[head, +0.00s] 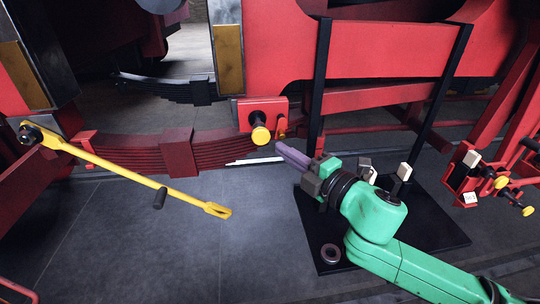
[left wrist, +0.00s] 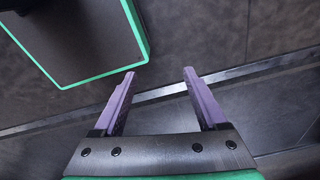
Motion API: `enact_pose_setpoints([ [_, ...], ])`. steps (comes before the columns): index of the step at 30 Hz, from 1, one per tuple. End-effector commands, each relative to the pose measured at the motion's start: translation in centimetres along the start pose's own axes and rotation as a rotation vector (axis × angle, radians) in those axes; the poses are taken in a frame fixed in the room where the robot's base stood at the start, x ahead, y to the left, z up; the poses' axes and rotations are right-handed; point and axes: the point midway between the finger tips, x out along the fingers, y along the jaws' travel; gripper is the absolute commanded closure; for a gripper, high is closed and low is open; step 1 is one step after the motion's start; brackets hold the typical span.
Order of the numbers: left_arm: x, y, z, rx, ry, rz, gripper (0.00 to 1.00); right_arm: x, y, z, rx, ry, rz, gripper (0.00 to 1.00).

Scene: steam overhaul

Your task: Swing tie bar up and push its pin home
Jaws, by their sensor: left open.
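The yellow tie bar (head: 125,172) hangs from a pivot (head: 30,133) at the left and slopes down to the right. Its slotted free end (head: 218,210) is low, near the floor in the picture, and a black handle (head: 160,198) sticks out below its middle. The yellow-knobbed pin (head: 260,131) sits at a red bracket (head: 245,108), apart from the bar's free end. My right gripper (head: 282,150) is just below and right of the pin, apart from the bar; its finger gap is hard to see. My left gripper (left wrist: 159,73) is open and empty in the left wrist view.
A black mat (head: 440,238) with a small ring (head: 330,253) lies under my right arm. Red frames with yellow knobs (head: 501,182) stand at the right. A dark leaf spring (head: 165,90) is behind. The grey floor in front is clear.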

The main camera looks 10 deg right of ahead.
Motion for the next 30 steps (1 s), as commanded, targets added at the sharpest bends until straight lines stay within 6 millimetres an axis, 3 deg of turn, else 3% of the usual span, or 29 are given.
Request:
enact_pose_setpoints([
  [7,-0.1,-0.5,0.5,-0.008,-0.005,-0.006,0.25,0.0,0.0,0.0,0.001,0.000,0.000,1.00],
  [11,-0.3,-0.2,-3.1,-0.099,0.070,0.005,0.25,0.0,0.0,0.0,0.001,0.000,0.000,1.00],
  [14,-1.2,-0.2,-8.9,-0.258,0.195,0.034,0.25,0.0,0.0,0.0,0.001,0.000,0.000,1.00],
  [16,-2.6,-0.4,-14.0,-0.395,0.304,0.070,0.25,0.0,0.0,0.0,0.001,0.000,0.000,1.00],
  [20,-6.5,-1.4,-22.8,-0.647,0.506,0.166,0.25,0.0,0.0,0.0,0.001,0.000,0.000,1.00],
  [24,-12.4,-3.2,-31.2,-0.893,0.716,0.307,0.25,0.0,0.0,0.0,0.001,0.000,0.000,1.00],
  [26,-15.5,-4.1,-34.3,-0.989,0.804,0.381,0.25,0.0,0.0,0.0,0.001,0.000,0.000,1.00],
  [30,-23.6,-6.4,-40.4,-1.186,0.998,0.583,0.25,0.0,0.0,0.0,0.001,0.000,0.000,1.00],
])
